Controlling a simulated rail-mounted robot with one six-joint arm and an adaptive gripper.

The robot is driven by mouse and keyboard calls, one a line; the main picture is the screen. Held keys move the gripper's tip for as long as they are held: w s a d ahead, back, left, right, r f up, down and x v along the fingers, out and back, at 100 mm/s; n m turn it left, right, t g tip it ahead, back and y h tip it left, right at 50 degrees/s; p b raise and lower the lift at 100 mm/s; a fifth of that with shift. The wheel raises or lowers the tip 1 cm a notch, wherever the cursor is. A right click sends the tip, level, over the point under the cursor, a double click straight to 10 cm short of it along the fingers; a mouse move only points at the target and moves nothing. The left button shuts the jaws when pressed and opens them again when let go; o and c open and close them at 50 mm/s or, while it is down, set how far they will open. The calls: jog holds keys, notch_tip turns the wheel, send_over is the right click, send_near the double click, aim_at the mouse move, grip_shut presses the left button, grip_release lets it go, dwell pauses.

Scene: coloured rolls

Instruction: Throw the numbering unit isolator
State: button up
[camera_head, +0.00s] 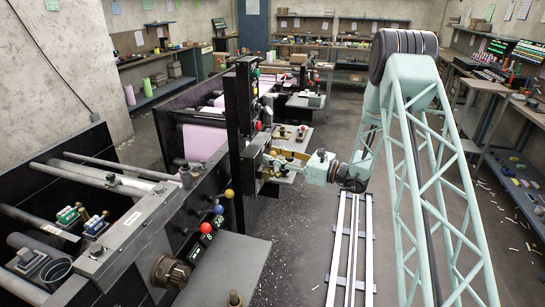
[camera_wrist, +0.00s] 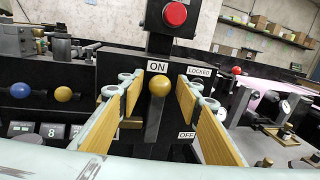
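The isolator lever (camera_wrist: 153,122) is a dark bar with a yellow ball knob (camera_wrist: 159,85) at its top, just under the "ON" label in the wrist view. The "LOCKED" label (camera_wrist: 200,71) is at the upper right and the "OFF" label (camera_wrist: 186,135) is at the lower right. My gripper (camera_wrist: 161,100) is open, with one yellow-padded finger on each side of the knob and visible gaps on both sides. In the head view my gripper (camera_head: 284,159) is at the machine's dark panel, and the lever is hard to make out there.
A red button (camera_wrist: 175,14) is on the post above the lever. Blue (camera_wrist: 20,90) and yellow (camera_wrist: 64,94) knobs stick out left of my gripper. The black machine post (camera_head: 241,130) rises close beside my gripper. Open floor with white rails (camera_head: 352,240) is below my arm.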

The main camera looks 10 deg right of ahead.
jog(key=shift+w+a, duration=0.15)
jog(key=shift+a, duration=0.1)
grip_shut()
